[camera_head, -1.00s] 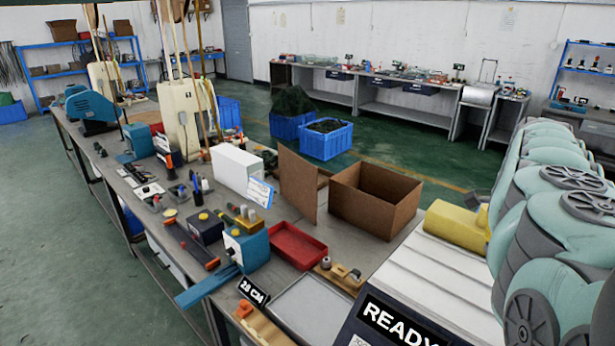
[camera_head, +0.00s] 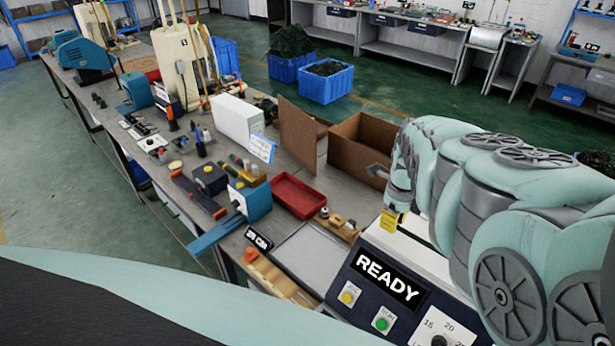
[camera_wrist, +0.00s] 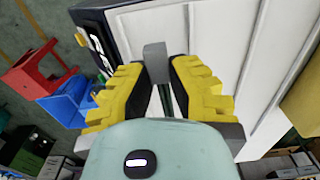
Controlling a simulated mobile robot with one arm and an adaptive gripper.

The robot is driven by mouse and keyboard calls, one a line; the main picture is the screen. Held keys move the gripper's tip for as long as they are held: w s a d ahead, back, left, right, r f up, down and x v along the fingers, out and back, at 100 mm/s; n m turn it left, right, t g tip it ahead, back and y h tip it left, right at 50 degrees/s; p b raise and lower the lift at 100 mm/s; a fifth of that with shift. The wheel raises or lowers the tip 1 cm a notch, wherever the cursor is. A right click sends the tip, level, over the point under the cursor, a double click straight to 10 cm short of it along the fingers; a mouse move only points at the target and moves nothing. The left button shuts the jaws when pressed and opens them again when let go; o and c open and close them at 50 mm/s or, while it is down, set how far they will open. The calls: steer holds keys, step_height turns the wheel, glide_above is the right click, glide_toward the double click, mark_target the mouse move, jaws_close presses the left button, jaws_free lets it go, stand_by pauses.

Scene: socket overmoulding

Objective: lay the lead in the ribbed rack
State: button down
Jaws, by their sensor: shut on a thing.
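In the wrist view my gripper (camera_wrist: 164,85), with stepped yellow fingers and dark pads, is shut on the lead. The lead shows a grey block-shaped end (camera_wrist: 154,58) and a thin dark stretch (camera_wrist: 165,100) between the fingers. The gripper hangs above the white panelled machine top (camera_wrist: 213,35). In the head view my arm covers most of the gripper. A tan scalloped piece (camera_head: 277,278), which looks like the ribbed rack, lies at the bench's front edge by the "28 CM" sign. I cannot tell whether it holds anything.
The machine with the READY display (camera_head: 390,284) stands at right. A bare grey tray (camera_head: 309,255) lies left of it. Behind are a red tray (camera_head: 299,196), a blue device (camera_head: 250,200) and an open cardboard box (camera_head: 350,150). Bench clutter fills the far left.

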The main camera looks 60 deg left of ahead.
mark_target(390, 235)
step_height(390, 235, down, 3)
steer(key=b, duration=0.3)
steer(key=shift+b, duration=0.3)
steer(key=c, duration=1)
jaws_free()
steer(key=shift+o, duration=0.2)
steer(key=shift+r, duration=0.15)
